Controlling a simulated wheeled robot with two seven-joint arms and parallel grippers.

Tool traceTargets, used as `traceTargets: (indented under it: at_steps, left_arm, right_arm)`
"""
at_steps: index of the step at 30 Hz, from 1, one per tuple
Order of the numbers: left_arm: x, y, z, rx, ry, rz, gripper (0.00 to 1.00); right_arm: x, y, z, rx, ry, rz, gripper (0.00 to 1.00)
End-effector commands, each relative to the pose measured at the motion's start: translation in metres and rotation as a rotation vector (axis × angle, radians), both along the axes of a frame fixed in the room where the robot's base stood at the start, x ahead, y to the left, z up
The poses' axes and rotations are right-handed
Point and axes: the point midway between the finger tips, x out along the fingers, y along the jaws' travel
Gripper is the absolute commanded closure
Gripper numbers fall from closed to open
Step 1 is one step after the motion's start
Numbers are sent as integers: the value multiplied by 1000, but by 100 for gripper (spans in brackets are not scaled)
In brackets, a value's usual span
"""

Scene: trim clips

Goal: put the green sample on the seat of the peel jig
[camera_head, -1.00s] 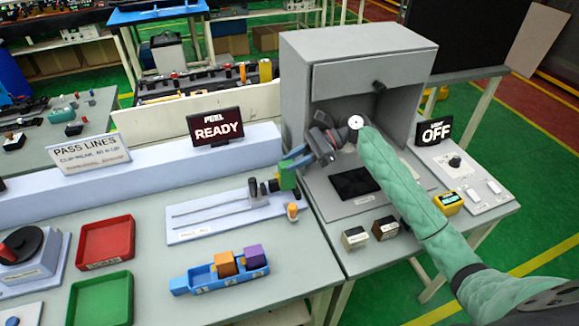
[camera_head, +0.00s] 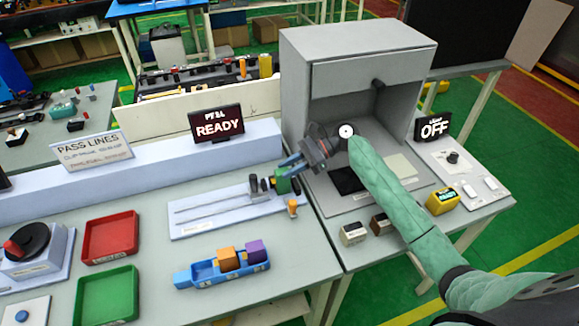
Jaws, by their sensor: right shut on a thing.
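The peel jig (camera_head: 215,220) is a pale plate with two rails and dark clamp parts at its right end. My right gripper (camera_head: 286,172) comes in from the right, pointing left and down at that end. It is shut on the green sample (camera_head: 283,186), beside the dark clamp parts. The fingers hide part of the sample and of the jig's right end, so I cannot tell whether the sample touches the seat. An orange-topped knob (camera_head: 292,207) stands just below the sample in the picture. My left gripper is not in view.
A grey open-fronted cabinet (camera_head: 360,60) stands behind my right arm. A blue rack (camera_head: 205,275) with orange and purple blocks lies in front of the jig. Red (camera_head: 108,238) and green (camera_head: 105,297) trays are at left. A display (camera_head: 216,125) reads READY.

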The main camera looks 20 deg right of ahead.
Motion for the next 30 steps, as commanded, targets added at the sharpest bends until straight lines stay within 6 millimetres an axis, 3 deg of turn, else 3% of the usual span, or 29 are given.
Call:
traceTargets:
  at_steps: [1,2,5,17,30]
  left_arm:
    - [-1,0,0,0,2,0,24]
    - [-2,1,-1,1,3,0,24]
    - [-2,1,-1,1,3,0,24]
    - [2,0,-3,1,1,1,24]
    - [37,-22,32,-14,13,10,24]
  right_arm:
    - [0,0,0,0,1,0,100]
    - [0,0,-1,0,1,0,70]
    - [0,0,-1,0,1,0,52]
    - [0,-4,2,-1,-1,-1,52]
    - [3,-72,26,-3,0,-1,52]
